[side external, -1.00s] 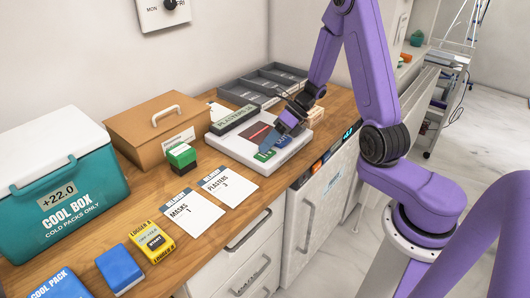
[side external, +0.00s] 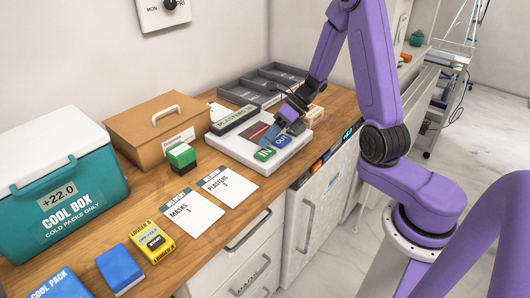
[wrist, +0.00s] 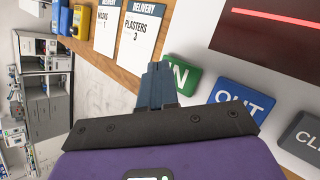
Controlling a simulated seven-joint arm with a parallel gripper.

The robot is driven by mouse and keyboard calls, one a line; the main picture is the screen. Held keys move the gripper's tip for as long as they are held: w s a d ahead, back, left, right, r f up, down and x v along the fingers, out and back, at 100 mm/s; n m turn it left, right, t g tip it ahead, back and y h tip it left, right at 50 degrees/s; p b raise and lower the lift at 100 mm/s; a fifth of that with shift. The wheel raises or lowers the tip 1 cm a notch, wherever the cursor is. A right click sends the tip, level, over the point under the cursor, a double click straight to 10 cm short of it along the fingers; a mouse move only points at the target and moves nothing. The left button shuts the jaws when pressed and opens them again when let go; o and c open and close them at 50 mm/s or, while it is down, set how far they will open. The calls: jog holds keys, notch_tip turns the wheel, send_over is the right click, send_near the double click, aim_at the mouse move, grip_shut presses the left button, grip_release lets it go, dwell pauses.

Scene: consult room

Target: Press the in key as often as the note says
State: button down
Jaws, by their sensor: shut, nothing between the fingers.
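The green IN key (side external: 265,154) and blue OUT key (side external: 282,141) are on a white keypad device (side external: 290,153) on the wooden counter. My gripper (side external: 268,137) is shut and empty, its fingertips above the device near the keys. In the wrist view the closed fingers (wrist: 158,68) cover the left part of the IN key (wrist: 184,75); contact cannot be told. The OUT key (wrist: 240,98) is clear beside it. Two delivery notes lie on the counter: one reads PLASTERS 3 (side external: 228,186), the other MASKS 1 (side external: 192,214).
A grey key (wrist: 304,138) is beside OUT. A dark screen (wrist: 275,35) shows a red line. A brown lidded box (side external: 150,130), green-and-white block (side external: 181,156), cool box (side external: 70,205) and yellow logger (side external: 152,241) are further left.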

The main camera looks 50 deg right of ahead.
aim_at(267, 153)
jog(key=shift+r, duration=2.5)
jog(key=shift+a, duration=0.1)
jog(key=shift+s+a+n, duration=0.15)
jog(key=shift+a+n, duration=0.15)
jog(key=shift+n, duration=0.1)
jog(key=s+a+r+n+g+h, duration=0.1)
jog(key=s+a+n+g+h, duration=0.2)
jog(key=s+n, duration=0.45)
jog(key=s+a+n+g, duration=0.3)
jog(key=s+a+n, duration=0.15)
jog(key=n, duration=0.65)
jog(key=s+r+n+t+h, duration=0.1)
jog(key=s+n+h, duration=0.1)
jog(key=s+n, duration=0.5)
jog(key=s+r+n+t+h, duration=0.1)
jog(key=s+n+h, duration=0.2)
jog(key=n, duration=1.5)
jog(key=s, duration=0.4)
jog(key=shift+d, duration=0.4)
